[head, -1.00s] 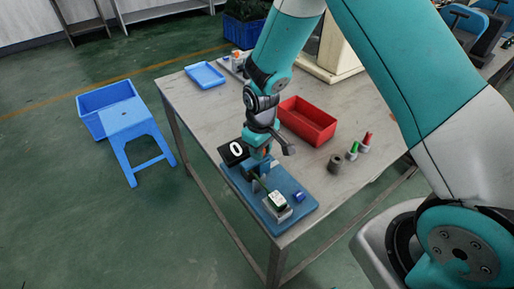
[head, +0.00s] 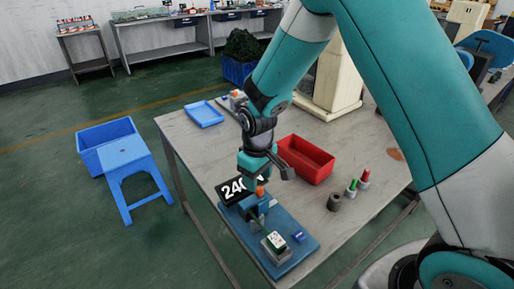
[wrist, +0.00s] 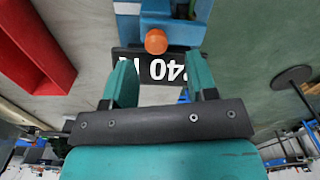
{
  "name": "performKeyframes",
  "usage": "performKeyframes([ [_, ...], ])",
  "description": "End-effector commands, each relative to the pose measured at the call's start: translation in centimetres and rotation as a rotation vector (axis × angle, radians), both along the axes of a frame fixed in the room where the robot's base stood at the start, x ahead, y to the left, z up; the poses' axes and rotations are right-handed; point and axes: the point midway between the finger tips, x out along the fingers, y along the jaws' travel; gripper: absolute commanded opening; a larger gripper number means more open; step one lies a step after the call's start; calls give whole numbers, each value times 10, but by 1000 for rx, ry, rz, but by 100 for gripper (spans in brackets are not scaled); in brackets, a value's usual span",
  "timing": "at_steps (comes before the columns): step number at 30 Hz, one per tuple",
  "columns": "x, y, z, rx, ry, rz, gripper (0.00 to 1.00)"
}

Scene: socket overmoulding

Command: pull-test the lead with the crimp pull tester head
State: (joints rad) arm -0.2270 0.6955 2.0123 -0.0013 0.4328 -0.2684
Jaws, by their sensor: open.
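The crimp pull tester stands on a blue base plate (head: 300,232). Its blue head (head: 254,205) carries an orange knob (head: 261,192), also seen in the wrist view (wrist: 155,41). Its black display (head: 231,190) shows 240, partly hidden by my gripper; the wrist view shows 240 N upside down. A green lead (head: 261,226) runs from the head to a white-and-green socket piece (head: 276,240) on a grey block at the plate's front. My gripper (wrist: 153,62) is open and empty, just above the knob, with its teal fingers apart from it.
A red bin (head: 306,160) stands right of my gripper. A dark grey cylinder (head: 335,201) and green and red bottles (head: 351,187) stand farther right. A small blue part (head: 298,236) lies on the plate. A blue tray (head: 205,114) is at the table's back left.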

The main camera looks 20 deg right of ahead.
Motion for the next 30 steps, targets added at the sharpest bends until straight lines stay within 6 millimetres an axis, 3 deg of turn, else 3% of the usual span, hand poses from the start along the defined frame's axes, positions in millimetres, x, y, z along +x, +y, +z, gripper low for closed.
performKeyframes([
  [9,0,1,82,2,-4,2,52],
  [15,0,1,114,2,-2,2,52],
  [21,0,1,124,1,0,2,52],
  [30,0,1,125,1,0,2,52],
])
